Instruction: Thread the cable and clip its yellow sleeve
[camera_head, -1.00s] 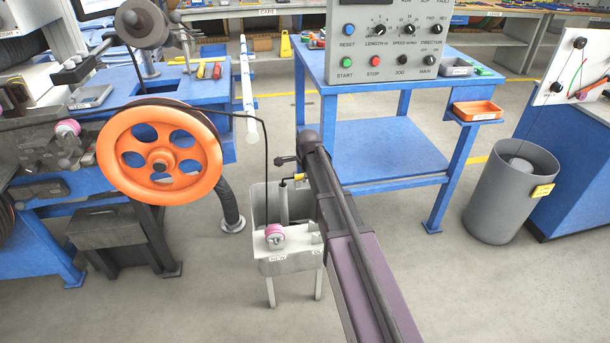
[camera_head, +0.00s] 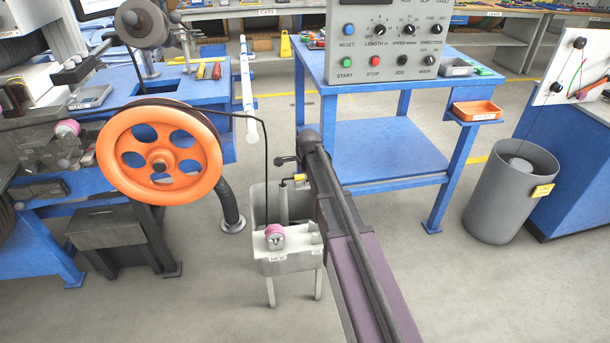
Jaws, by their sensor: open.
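The black cable (camera_head: 266,150) runs over the top of the orange spoked wheel (camera_head: 112,150), then bends and hangs down to a grey stand (camera_head: 258,212). Its lower end is hard to follow at the stand. A small yellow piece (camera_head: 300,178) with a dark tip shows beside my arm's end, above the stand; I cannot tell whether it is the cable's sleeve. My arm reaches in from the bottom right, its dark end over the stand's right side. My gripper is hidden behind it. A pink-and-white roller (camera_head: 274,232) sits on the stand's front shelf.
A blue table (camera_head: 385,150) with a grey control panel (camera_head: 390,45) stands behind my arm. A grey bin (camera_head: 490,200) stands at the right. A blue machine bench (camera_head: 55,190) fills the left.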

